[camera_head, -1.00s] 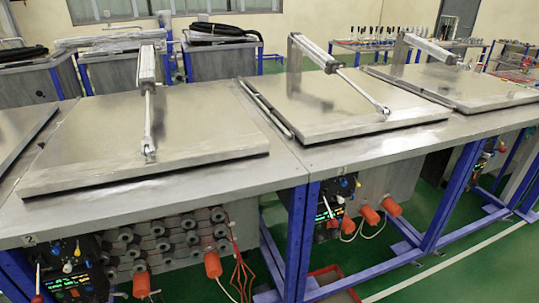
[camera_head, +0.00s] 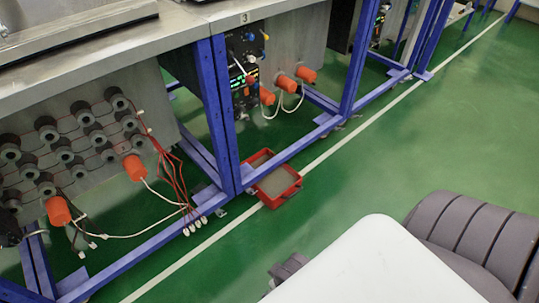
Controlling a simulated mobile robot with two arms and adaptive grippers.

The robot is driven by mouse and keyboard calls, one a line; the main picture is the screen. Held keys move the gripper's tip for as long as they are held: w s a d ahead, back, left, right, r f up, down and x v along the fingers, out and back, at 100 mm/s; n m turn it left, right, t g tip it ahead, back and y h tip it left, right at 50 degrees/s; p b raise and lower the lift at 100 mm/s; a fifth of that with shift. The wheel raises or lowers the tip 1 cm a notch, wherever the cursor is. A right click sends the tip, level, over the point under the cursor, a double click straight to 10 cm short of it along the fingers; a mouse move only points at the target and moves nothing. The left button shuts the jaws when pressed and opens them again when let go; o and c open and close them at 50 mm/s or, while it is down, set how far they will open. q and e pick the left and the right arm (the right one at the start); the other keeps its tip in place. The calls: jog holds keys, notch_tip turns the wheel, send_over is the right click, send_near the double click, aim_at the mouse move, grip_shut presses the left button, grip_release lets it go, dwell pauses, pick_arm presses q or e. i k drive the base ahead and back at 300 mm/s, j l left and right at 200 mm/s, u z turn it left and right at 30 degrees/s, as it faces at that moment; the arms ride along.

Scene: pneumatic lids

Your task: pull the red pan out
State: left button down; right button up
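The red pan (camera_head: 286,196) is a shallow red tray on the green floor, near the middle of the head view. Its inside looks grey-beige. It lies at the lower blue beam (camera_head: 308,142) of the workbench frame, beside a blue leg. Most of it shows on the open floor side, across the white floor line. I cannot tell how far it reaches under the beam. Neither gripper can be made out. White and grey parts of my own body fill the lower right, well apart from the pan.
The metal workbench (camera_head: 95,45) stands on blue legs at the left and top. Orange plugs (camera_head: 134,167) and red and white cables hang below it, with loose cable ends near the beam left of the pan. The green floor (camera_head: 400,150) right of the pan is clear.

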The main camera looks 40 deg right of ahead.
aim_at(282, 183)
jog(key=z, duration=1.2)
